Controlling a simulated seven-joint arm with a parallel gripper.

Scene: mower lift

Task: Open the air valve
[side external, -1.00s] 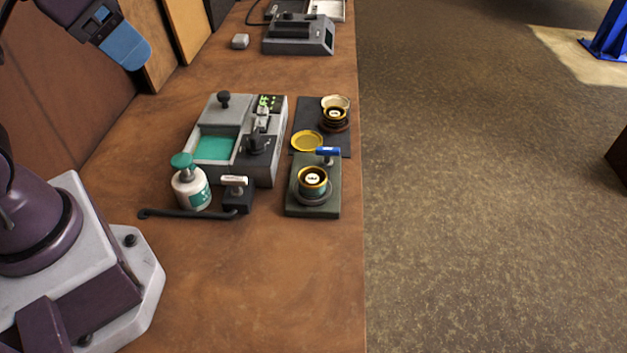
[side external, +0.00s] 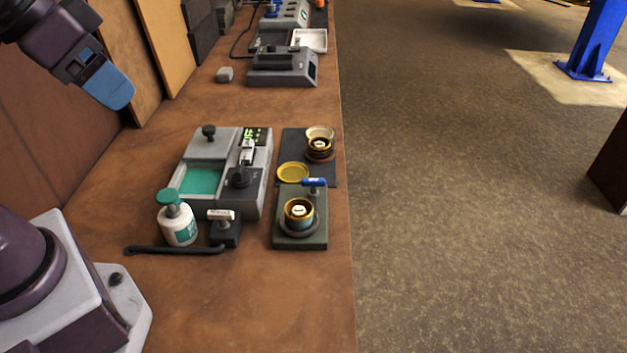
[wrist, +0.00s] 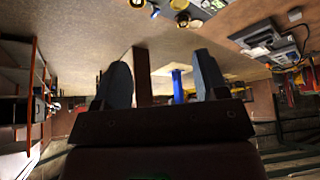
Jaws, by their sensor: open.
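Two small lever valves stand on the bench. One has a blue handle (side external: 314,182) with a label and sits at the back of a dark green plate (side external: 288,242) that holds a brass-rimmed cup. The other has a white handle (side external: 221,214) on a black block (side external: 226,233), beside a black bar or hose. I cannot tell which one is the air valve. My gripper (side external: 108,88) is at the upper left in the side view, raised and well away from both valves. In the wrist view its two fingers (wrist: 163,82) are spread apart with nothing held between them.
A white bottle with a green cap (side external: 178,224) stands left of the white handle. A grey device with a green tray (side external: 225,165) is behind it. A yellow dish (side external: 293,173) and stacked brass cups (side external: 319,147) lie on a dark mat. The front bench (side external: 250,310) is clear.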

